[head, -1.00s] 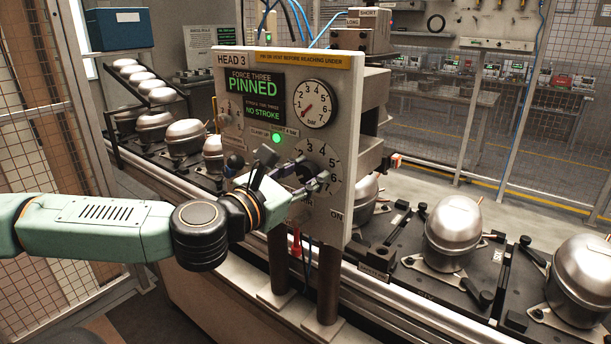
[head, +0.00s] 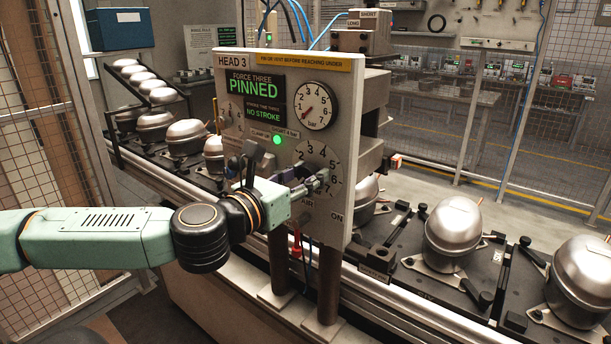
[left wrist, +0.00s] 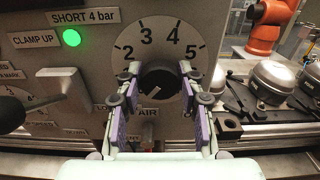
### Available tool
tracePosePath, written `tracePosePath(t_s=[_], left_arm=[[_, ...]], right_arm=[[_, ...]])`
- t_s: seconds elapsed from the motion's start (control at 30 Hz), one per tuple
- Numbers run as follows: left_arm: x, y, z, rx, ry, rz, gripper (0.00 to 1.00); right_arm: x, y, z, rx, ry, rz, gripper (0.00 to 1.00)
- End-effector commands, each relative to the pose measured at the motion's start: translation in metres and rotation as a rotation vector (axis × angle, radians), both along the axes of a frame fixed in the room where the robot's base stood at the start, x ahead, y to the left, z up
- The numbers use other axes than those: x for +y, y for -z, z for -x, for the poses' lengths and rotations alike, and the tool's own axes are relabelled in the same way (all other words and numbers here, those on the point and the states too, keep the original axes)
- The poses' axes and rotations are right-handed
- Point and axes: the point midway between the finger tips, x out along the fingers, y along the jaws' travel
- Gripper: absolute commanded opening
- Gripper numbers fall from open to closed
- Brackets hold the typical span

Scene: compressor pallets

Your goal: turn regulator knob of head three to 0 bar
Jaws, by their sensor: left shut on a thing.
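The head 3 panel (head: 345,200) carries a round regulator dial plate (head: 318,152) with printed numbers. In the left wrist view the black regulator knob (left wrist: 157,86) sits at the middle of this dial, and its pale mark points to the lower left. My left gripper (head: 318,182) is at the dial, its purple-padded fingers shut on the knob from both sides. It also shows in the left wrist view (left wrist: 159,74). In the head view the fingers hide most of the knob. The pressure gauge (head: 314,105) above has a red needle pointing lower left. My right gripper is out of view.
A grey lever (left wrist: 68,88) stands out from the panel left of the knob, below a lit green lamp (head: 277,140). The screen (head: 254,98) reads "PINNED" and "NO STROKE". Silver compressors (head: 453,235) stand on the line at right. Mesh fencing (head: 40,130) is at left.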

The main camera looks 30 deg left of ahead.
Motion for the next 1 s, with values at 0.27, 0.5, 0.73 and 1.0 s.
tracePosePath(t_s=[0.27,0.5,0.73,1.0], left_arm=[[-0.0013,0.0018,0.0007,0.005,0.004,0.004,0.49],[-0.0005,0.0006,0.0002,0.002,0.001,0.001,0.61],[-0.0001,0.0001,0.0001,0.0,0.0,0.0,0.61],[-0.0002,0.0003,0.0,-0.005,0.0,-0.061,0.61]], right_arm=[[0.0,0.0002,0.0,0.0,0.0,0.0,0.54],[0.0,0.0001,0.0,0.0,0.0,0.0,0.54],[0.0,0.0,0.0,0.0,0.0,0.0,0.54],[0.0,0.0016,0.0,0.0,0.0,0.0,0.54]])
